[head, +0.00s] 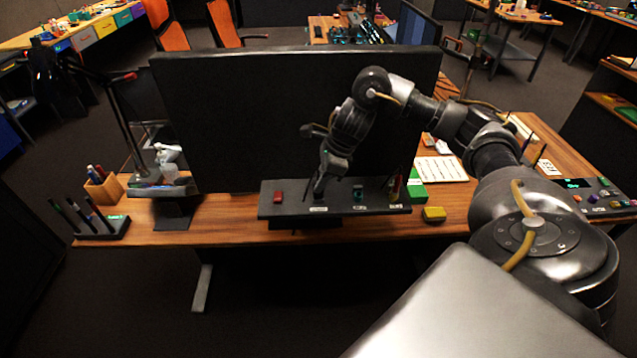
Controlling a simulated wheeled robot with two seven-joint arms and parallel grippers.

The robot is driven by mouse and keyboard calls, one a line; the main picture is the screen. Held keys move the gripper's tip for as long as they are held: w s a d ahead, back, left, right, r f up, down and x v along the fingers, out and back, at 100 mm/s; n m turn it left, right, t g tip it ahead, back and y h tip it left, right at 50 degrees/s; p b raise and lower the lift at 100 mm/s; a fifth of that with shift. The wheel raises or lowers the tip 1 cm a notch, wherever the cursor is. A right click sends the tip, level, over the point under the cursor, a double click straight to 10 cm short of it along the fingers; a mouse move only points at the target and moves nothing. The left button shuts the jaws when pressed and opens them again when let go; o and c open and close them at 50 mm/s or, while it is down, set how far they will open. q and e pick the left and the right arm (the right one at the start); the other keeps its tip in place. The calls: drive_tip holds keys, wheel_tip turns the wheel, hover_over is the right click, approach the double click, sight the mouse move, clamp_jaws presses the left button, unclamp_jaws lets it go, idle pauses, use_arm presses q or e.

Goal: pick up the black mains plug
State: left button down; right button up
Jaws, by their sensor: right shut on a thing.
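My right gripper (320,186) points down at the dark panel (335,207) on the desk, above one of its white labels. It is shut on a small dark thing, which appears to be the black mains plug (319,196). The plug is mostly hidden by the dark fingers, and I cannot tell whether it is clear of the panel. My left gripper is not in view.
A large dark screen (230,125) rises behind.

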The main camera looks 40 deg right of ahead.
drive_tip(key=shift+r, duration=0.1)
drive_tip(key=shift+r, duration=0.85)
drive_tip(key=s+d+r+p, duration=0.1)
drive_tip(key=s+r, duration=1)
drive_tip(key=s, duration=0.3)
